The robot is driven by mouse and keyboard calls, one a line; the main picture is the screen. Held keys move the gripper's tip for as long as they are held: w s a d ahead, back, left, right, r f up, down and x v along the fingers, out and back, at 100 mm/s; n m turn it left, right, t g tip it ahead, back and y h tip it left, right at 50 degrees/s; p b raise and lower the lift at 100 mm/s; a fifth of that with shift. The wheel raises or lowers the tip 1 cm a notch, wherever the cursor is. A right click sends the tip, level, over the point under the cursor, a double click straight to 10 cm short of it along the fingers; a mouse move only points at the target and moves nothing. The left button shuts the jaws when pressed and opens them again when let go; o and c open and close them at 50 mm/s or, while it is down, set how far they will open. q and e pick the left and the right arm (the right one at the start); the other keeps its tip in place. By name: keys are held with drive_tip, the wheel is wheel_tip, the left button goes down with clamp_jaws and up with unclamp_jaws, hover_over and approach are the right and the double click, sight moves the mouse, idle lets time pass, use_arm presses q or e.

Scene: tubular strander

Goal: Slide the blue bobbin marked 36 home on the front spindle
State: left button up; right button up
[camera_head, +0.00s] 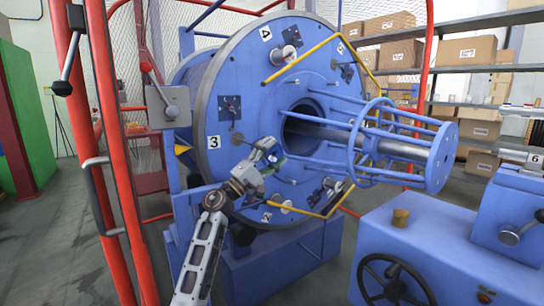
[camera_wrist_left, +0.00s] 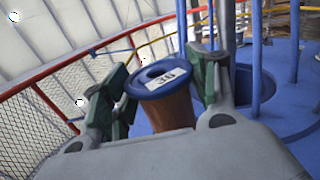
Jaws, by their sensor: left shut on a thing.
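The blue bobbin marked 36 (camera_wrist_left: 164,86) has a blue flange with a white label and a brown wound body. In the left wrist view it sits between the green-padded fingers of my left gripper (camera_wrist_left: 163,72), which is shut on it. In the head view my left gripper (camera_head: 267,153) is in front of the blue strander disc (camera_head: 222,125), just left of its central opening. The bobbin is small and mostly covered by the fingers there. I cannot make out the front spindle clearly in either view. My right gripper is not in view.
A blue tubular cage (camera_head: 365,140) juts right from the disc. Yellow bent rods (camera_head: 300,60) stand off its face. Red posts (camera_head: 113,150) and a grey lever box (camera_head: 169,106) are at left. A blue machine with a black handwheel (camera_head: 396,282) fills the lower right.

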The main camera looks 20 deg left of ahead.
use_arm(q)
drive_tip(key=shift+r, duration=0.1)
idle(0.8)
drive_tip(key=shift+b, duration=0.4)
drive_tip(key=shift+b, duration=0.3)
idle(0.7)
drive_tip(key=shift+b, duration=0.3)
idle(0.6)
drive_tip(key=shift+w+a+b, duration=0.35)
drive_tip(key=shift+w+a, duration=0.1)
drive_tip(key=shift+a, duration=0.15)
drive_tip(key=shift+w+a+b, duration=0.35)
drive_tip(key=shift+w+a, duration=0.05)
drive_tip(key=shift+a, duration=0.2)
drive_tip(key=shift+w+a, duration=0.75)
drive_tip(key=shift+a, duration=0.25)
drive_tip(key=shift+w+a, duration=0.75)
drive_tip(key=shift+a, duration=0.2)
idle(0.3)
